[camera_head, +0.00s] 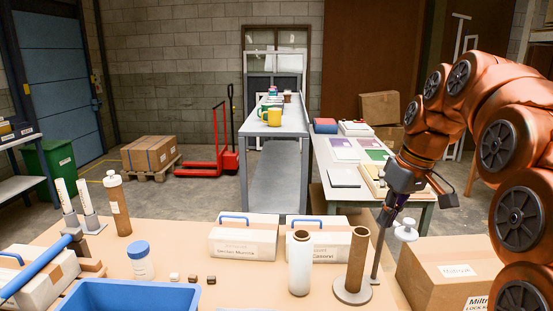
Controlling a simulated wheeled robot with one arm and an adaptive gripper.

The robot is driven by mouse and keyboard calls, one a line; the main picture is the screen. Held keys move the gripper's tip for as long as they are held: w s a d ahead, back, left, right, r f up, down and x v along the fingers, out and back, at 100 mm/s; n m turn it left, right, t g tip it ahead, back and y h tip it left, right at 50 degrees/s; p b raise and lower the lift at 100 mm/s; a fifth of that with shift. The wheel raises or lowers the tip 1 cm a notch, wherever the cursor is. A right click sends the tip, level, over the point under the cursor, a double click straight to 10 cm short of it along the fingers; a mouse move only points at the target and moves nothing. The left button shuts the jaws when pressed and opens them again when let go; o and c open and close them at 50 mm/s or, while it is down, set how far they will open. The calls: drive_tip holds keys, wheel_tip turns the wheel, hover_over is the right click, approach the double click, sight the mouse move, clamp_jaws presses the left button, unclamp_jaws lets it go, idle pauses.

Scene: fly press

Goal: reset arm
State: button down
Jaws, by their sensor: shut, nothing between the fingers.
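My copper-coloured arm comes in from the right. My gripper (387,216) points down above the right part of the table, its fingers together and nothing seen held. A thin dark rod (377,258) shows just below the fingertips; I cannot tell whether they touch it. A brown cylinder on a round base (357,258) and a white cylinder with a brown top (299,265) stand to the left of the gripper. A white knob-like piece (406,231) shows just to its right.
A cardboard box (455,272) is at the table's right. Two white boxes with blue handles (243,240) (318,241) stand behind the cylinders. A blue bin (130,296), a blue-lidded jar (140,261) and small blocks (193,278) are at the left and front. Bare tabletop (180,245) shows left of the boxes.

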drive_tip(key=s+a+f+m+g, duration=0.1)
drive_tip(key=s+f, duration=0.5)
drive_tip(key=s, duration=0.4)
drive_tip(key=s+a+f+m+g+h, duration=0.1)
drive_tip(key=s+a+f+m, duration=0.1)
drive_tip(key=s+f, duration=0.5)
drive_tip(key=s+a+f+m+g+h, duration=0.1)
drive_tip(key=s+f, duration=0.5)
drive_tip(key=s, duration=0.9)
drive_tip(key=shift+a+f+m, duration=0.35)
drive_tip(key=shift+f+m, duration=0.05)
